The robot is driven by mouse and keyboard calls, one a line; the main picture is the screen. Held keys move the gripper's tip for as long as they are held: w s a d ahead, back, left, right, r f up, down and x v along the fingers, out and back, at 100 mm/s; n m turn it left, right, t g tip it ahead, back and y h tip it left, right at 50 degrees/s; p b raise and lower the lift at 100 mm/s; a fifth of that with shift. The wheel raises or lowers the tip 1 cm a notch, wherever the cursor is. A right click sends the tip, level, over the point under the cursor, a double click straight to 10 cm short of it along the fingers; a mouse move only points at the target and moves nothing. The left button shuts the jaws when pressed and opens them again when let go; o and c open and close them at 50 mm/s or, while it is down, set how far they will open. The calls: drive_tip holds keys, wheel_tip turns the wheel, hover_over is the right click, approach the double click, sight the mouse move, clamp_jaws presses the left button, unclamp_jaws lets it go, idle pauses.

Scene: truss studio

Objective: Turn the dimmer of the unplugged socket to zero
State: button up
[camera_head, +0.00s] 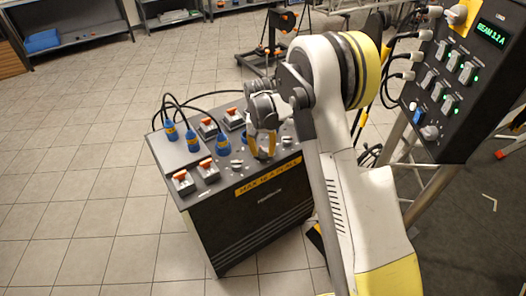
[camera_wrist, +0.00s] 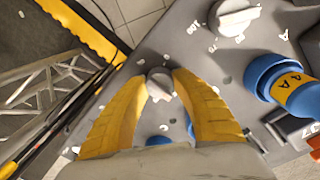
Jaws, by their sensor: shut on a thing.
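The grey-topped dimmer box (camera_head: 175,153) stands left of my arm in the head view. Blue plugs (camera_head: 222,145) and sockets with orange-red lids (camera_head: 207,170) are on its top. My gripper (camera_head: 264,157) is over the front right part of the top. In the wrist view, the yellow fingers of my gripper (camera_wrist: 160,78) are shut on a small grey dimmer knob (camera_wrist: 159,84), one on each side. A second light grey knob (camera_wrist: 236,17) with dial marks is further up. Which socket the held knob serves, and its exact setting, cannot be read.
A blue plug with a yellow band (camera_wrist: 280,85) stands right of the fingers. A black panel (camera_head: 465,75) with a green display is at the right on a truss stand. Cables rise behind the box. The tiled floor (camera_head: 75,150) at left is open.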

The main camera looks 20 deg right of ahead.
drive_tip(key=n, duration=0.5)
drive_tip(key=shift+s+n, duration=0.1)
drive_tip(key=shift+n, duration=0.2)
drive_tip(key=n, duration=0.6)
drive_tip(key=shift+t, duration=0.3)
drive_tip(key=n, duration=0.6)
drive_tip(key=shift+f+n, duration=0.1)
drive_tip(key=shift+n, duration=0.2)
drive_tip(key=n, duration=0.5)
drive_tip(key=shift+d+y, duration=0.1)
drive_tip(key=shift+y, duration=0.3)
drive_tip(key=o, duration=1.2)
